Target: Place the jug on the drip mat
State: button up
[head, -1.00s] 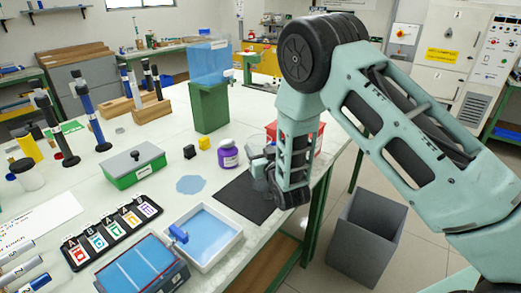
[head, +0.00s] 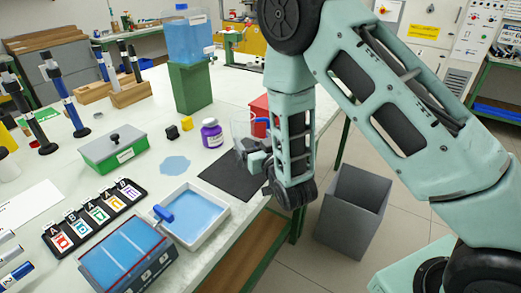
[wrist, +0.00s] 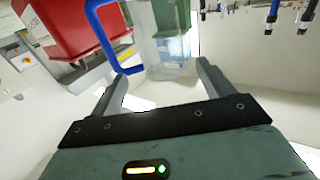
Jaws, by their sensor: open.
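The jug (head: 241,133) is clear and partly hidden behind my gripper in the head view, near the far end of the black drip mat (head: 224,177). My gripper (head: 250,150) is low by the mat's far right side. In the wrist view its fingers (wrist: 161,78) are apart with nothing clamped between them. Whether the jug's base touches the mat is hidden; the table around it looks white.
A red bin (head: 260,112) stands just behind the jug and shows at upper left in the wrist view (wrist: 70,25). A purple-labelled bottle (head: 211,135) and a white tray of blue liquid (head: 193,213) flank the mat. A grey bin (head: 352,212) stands on the floor.

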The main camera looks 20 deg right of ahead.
jog(key=s+a+r+n+g+y, duration=0.1)
jog(key=s+a+n+g+y, duration=0.15)
jog(key=s+a+g, duration=1)
jog(key=s+d+r+n+g+h, duration=0.1)
jog(key=s+d+r+n+g, duration=0.1)
jog(key=s, duration=0.8)
jog(key=s+d+r+n+g+h, duration=0.2)
jog(key=s+d+r+g, duration=0.1)
jog(key=s, duration=0.8)
jog(key=shift+s+d+r, duration=0.25)
jog(key=shift+d+r, duration=0.05)
jog(key=shift+r, duration=0.15)
jog(key=shift+g, duration=0.25)
